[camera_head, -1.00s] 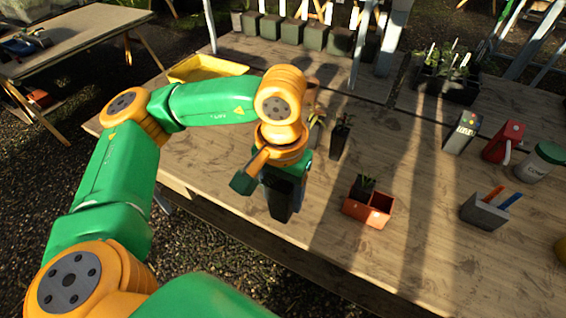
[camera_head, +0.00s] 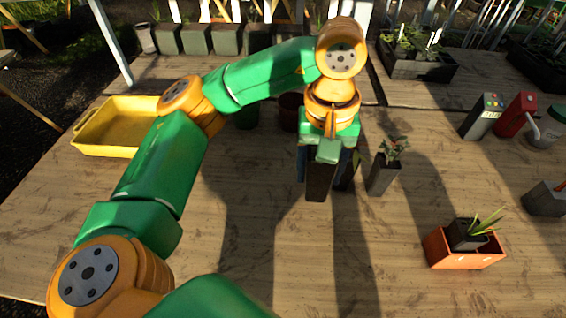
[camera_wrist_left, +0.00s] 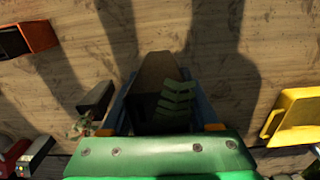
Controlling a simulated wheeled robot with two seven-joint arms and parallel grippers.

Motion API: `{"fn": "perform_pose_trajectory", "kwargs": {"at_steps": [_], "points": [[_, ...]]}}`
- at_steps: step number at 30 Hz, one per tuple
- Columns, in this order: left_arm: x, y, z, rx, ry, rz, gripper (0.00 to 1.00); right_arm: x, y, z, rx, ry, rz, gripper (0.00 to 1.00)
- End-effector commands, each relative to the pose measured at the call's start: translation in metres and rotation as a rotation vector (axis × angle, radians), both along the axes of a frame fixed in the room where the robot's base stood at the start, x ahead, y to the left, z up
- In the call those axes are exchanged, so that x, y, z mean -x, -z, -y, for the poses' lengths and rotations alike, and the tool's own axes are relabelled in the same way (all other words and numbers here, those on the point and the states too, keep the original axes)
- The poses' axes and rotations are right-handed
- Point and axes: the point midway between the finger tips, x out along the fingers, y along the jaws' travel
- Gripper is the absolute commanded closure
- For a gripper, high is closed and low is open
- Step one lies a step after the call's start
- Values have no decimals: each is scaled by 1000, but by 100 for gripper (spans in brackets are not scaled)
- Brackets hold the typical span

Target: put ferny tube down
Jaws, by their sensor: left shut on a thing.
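The ferny tube is a tall dark square pot; in the head view its dark body (camera_head: 319,182) hangs below my left gripper (camera_head: 324,150). In the left wrist view the ferny tube (camera_wrist_left: 150,85) sits between the fingers of my left gripper (camera_wrist_left: 163,105), with green fern leaflets at its mouth. My left gripper is shut on it. I cannot tell whether its base touches the wooden table (camera_head: 270,255). My right gripper is not in view.
A dark tube with a reddish plant (camera_head: 382,175) stands just right of the gripper. An orange two-part holder (camera_head: 462,258) holds a spiky plant's tube. A yellow tray (camera_head: 108,150) lies left. Bare table lies in front. A red dispenser (camera_head: 515,115) stands at the right.

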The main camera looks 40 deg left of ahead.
Motion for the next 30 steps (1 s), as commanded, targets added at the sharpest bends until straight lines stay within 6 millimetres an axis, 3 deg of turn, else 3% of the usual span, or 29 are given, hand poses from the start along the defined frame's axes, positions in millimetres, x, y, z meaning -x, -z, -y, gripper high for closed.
{"fn": "perform_pose_trajectory", "kwargs": {"at_steps": [8, 10, 12, 18, 23, 30], "points": [[-41, 40, -74, 1, -12, -10, 100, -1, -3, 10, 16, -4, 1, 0], [-49, 64, -87, 1, -7, -10, 100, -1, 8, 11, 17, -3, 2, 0], [-55, 72, -98, -1, -8, -9, 100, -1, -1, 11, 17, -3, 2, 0], [-66, 98, -117, -3, -4, -7, 100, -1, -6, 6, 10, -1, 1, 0], [-66, 124, -115, -3, 1, -7, 100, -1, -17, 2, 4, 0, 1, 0], [-67, 128, -114, -2, 1, -1, 100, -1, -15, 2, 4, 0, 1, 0]]}}
